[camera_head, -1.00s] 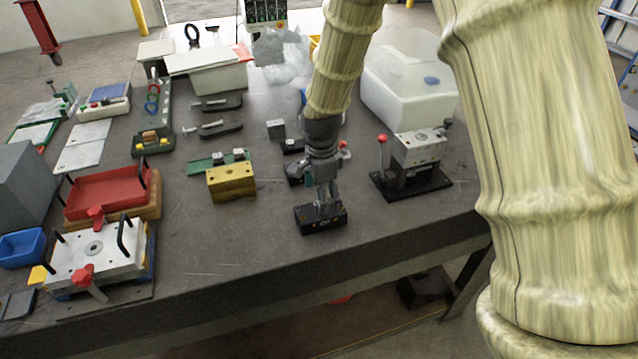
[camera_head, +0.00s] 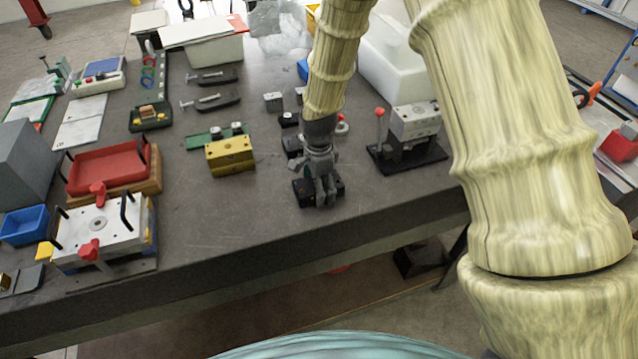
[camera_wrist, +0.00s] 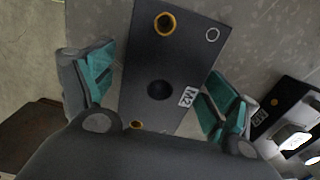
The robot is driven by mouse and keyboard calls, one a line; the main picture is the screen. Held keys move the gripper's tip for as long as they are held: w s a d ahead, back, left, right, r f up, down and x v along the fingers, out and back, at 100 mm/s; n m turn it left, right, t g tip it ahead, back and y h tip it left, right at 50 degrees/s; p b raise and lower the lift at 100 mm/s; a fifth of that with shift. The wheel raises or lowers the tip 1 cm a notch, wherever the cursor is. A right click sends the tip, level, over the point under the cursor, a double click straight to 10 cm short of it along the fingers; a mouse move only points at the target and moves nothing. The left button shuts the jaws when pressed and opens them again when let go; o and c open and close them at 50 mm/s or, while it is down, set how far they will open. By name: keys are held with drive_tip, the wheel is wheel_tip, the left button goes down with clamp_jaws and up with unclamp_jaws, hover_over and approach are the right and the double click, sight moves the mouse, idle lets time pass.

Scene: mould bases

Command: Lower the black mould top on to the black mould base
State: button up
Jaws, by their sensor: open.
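A black mould block (camera_wrist: 158,65) marked M2 lies between my finger pads in the wrist view. Its face has gold rings, a pale ring and a dark central hole. In the head view this block (camera_head: 300,194) sits near the table's front edge, partly hidden by my gripper (camera_head: 323,194). My gripper, also in the wrist view (camera_wrist: 157,98), is open, with teal pads on both sides of the block and visible gaps. A second black block (camera_wrist: 262,120) with an M2 label and silver parts is cut off at right in the wrist view. Which block is top or base is not certain.
A gold block (camera_head: 230,155) stands left of my gripper. A black stand (camera_head: 408,155) with a steel block and red knob is at right. A white plate assembly (camera_head: 100,235) stands at front left. The table between it and my gripper is clear.

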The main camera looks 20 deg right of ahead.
drive_tip(key=c, duration=1.8)
drive_tip(key=shift+r, duration=0.1)
drive_tip(key=shift+r, duration=0.2)
drive_tip(key=shift+r+p, duration=0.45)
drive_tip(key=shift+p, duration=0.15)
drive_tip(key=shift+r+p, duration=0.6)
drive_tip(key=shift+r, duration=0.2)
drive_tip(key=shift+d, duration=0.1)
